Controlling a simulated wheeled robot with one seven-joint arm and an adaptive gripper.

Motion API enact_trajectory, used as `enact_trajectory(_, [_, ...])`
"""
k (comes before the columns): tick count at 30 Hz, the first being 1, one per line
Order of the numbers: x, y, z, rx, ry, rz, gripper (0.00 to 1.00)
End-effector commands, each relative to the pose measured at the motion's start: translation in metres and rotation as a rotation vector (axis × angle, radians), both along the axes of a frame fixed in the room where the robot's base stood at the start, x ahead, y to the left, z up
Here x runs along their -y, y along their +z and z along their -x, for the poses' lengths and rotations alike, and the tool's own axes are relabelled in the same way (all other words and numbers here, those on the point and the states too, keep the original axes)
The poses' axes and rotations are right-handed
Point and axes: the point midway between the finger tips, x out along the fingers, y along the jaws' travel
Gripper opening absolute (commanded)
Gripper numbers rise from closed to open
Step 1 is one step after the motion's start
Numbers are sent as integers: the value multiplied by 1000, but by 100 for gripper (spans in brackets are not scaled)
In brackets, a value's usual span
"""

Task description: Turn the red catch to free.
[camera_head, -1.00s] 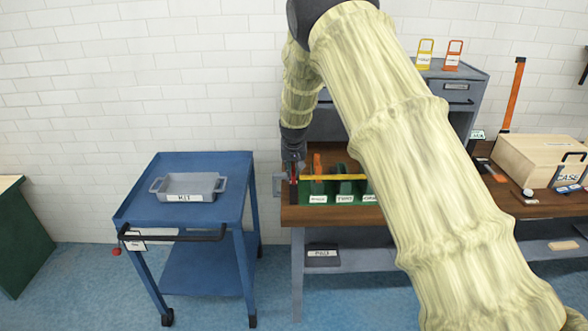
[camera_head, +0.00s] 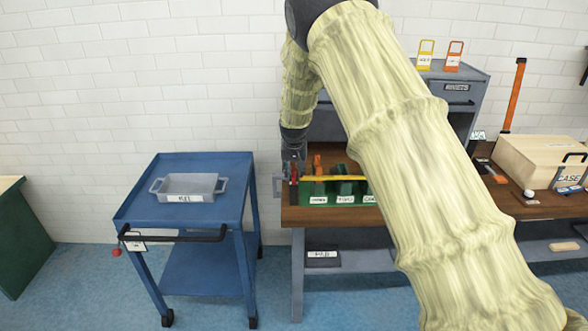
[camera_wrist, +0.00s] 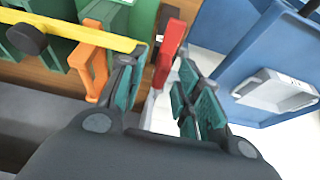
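The red catch (camera_wrist: 171,48) is a short red lever at the end of the yellow bar (camera_wrist: 75,25). In the head view the catch (camera_head: 294,174) is a small red spot at the bench's left end, partly hidden by my gripper (camera_head: 292,168). In the wrist view my gripper (camera_wrist: 164,66) has its two dark-green padded fingers apart, one on each side of the catch. The right fingertip is close to the catch; a gap shows at the left one. I cannot tell whether either touches it. The yellow bar crosses over green holders (camera_head: 344,188).
An orange piece (camera_wrist: 89,66) stands beside the left finger. A black knob (camera_wrist: 27,38) sits on the bar. A blue cart (camera_head: 180,226) with a grey tray (camera_head: 190,190) stands left of the bench (camera_head: 335,216). A wooden case (camera_head: 535,158) is at the right.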

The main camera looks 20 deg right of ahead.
Motion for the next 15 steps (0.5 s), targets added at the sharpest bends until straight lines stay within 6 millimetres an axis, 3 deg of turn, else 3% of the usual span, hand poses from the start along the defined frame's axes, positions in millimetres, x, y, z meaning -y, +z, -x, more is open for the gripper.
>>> enact_trajectory(15, [-8, 70, 26, 2, 0, 0, 34])
